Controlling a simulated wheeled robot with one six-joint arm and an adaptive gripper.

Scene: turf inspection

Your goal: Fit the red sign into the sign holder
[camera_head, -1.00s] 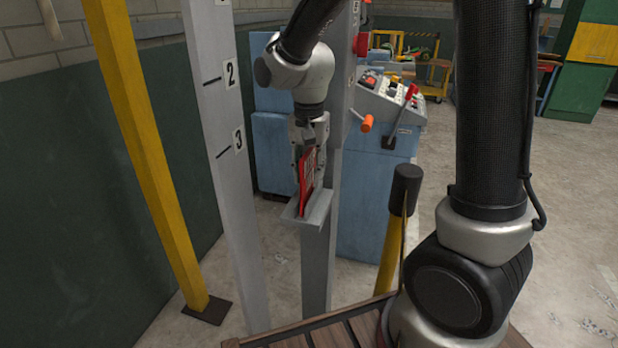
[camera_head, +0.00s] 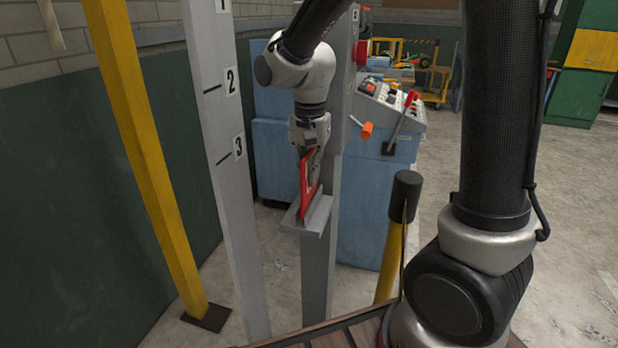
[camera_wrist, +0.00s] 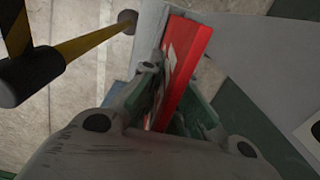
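The red sign (camera_head: 304,190), with a white area on one face, stands nearly upright and slightly tilted below my gripper (camera_head: 314,160). In the wrist view the sign (camera_wrist: 188,68) passes between my two fingers (camera_wrist: 172,98), which appear shut on it. The sign holder (camera_head: 316,216) is a small grey ledge on a grey post. The sign's lower edge is at the ledge. I cannot tell whether it sits fully in the slot. A finger hides part of the sign's face.
A blue control cabinet (camera_head: 372,200) with an orange-tipped lever (camera_head: 366,131) stands just behind and right. A numbered grey post (camera_head: 228,180) and a yellow post (camera_head: 150,160) stand left. A black-capped yellow post (camera_head: 392,260) stands front right.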

